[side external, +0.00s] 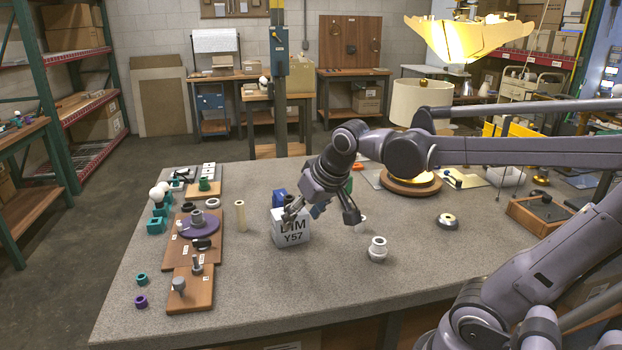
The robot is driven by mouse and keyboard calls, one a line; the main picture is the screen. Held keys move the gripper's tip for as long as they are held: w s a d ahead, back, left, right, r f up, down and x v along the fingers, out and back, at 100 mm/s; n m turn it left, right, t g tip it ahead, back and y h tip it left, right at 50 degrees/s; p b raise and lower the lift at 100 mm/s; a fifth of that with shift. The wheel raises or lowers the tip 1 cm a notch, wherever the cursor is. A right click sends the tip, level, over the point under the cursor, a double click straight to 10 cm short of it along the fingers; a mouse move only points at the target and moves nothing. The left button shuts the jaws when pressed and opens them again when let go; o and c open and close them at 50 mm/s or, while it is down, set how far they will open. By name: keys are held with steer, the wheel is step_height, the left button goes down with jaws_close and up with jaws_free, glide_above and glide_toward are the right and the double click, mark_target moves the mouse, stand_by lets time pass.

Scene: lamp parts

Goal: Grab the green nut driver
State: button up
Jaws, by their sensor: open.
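My gripper (321,212) is open over the middle of the table, its fingers spread and pointing down. A small green piece (349,185) shows just behind my gripper and is mostly hidden by it; I cannot tell whether it is the green nut driver. Another green part (205,184) stands on a small wooden board at the back left. No complete green nut driver can be made out.
A blue item (279,198) is behind the white box. A white fitting (377,249) stands to the right, and a beige cylinder (240,216) to the left. Wooden boards with parts (190,285) line the left side. A lamp base (411,187) stands behind. The front table is clear.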

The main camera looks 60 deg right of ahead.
steer(key=w+d+r+m+g+h, duration=0.25)
steer(key=w+d+m, duration=0.35)
steer(key=d, duration=0.4)
steer(key=m+g, duration=0.4)
steer(key=m, duration=0.7)
glide_above(347, 192)
steer(key=w, duration=0.1)
step_height(347, 192, down, 11)
steer(key=shift+h, duration=0.25)
steer(key=shift+a+x, duration=0.1)
steer(key=shift+x, duration=1.3)
steer(key=shift+a+x, duration=0.15)
steer(key=shift+x, duration=1.2)
steer(key=shift+f, duration=0.1)
jaws_close()
